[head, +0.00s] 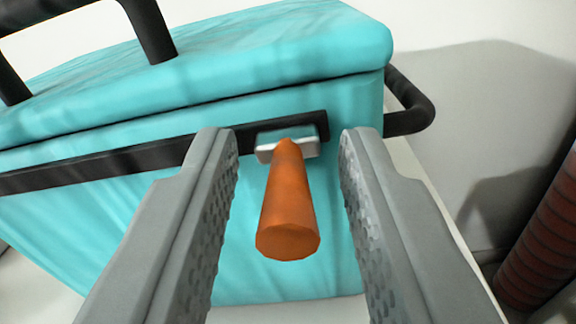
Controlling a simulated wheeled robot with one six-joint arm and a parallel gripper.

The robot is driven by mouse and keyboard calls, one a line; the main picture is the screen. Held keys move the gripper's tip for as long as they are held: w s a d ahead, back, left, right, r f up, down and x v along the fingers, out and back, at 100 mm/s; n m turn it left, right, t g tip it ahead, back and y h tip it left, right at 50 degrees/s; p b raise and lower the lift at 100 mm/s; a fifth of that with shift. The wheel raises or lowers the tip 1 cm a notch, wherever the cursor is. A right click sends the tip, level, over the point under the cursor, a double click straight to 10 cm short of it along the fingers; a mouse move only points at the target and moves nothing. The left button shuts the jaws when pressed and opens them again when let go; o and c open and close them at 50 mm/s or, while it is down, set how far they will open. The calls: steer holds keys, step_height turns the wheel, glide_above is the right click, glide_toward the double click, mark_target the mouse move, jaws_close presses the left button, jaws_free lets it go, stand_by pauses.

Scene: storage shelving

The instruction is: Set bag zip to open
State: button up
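A turquoise bag (80,225) fills the left and middle of the head view. A black zip track (110,164) runs across its front, just below the lid seam. The zip slider is a small silver piece (305,150) near the right end of the track, with an orange pull (287,212) sticking out towards me. My gripper (289,145) is open, with one grey finger on each side of the orange pull. Gaps show between the pull and both fingers. The fingertips reach close to the bag front; whether they touch it I cannot tell.
A black handle (150,30) stands on the bag's top, and a black side loop (412,108) sticks out at its right. A dark red ribbed cylinder (543,245) stands at the far right. The bag rests on a pale surface, with a light wall behind.

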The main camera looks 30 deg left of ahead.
jaws_close()
steer(key=s+a, duration=0.3)
steer(key=a, duration=0.5)
steer(key=s+a, duration=0.3)
steer(key=a, duration=0.5)
steer(key=shift+a, duration=0.2)
steer(key=shift+o, duration=0.6)
jaws_free()
steer(key=v, duration=1.7)
steer(key=shift+s, duration=0.15)
steer(key=shift+d+r, duration=0.1)
steer(key=shift+r, duration=0.05)
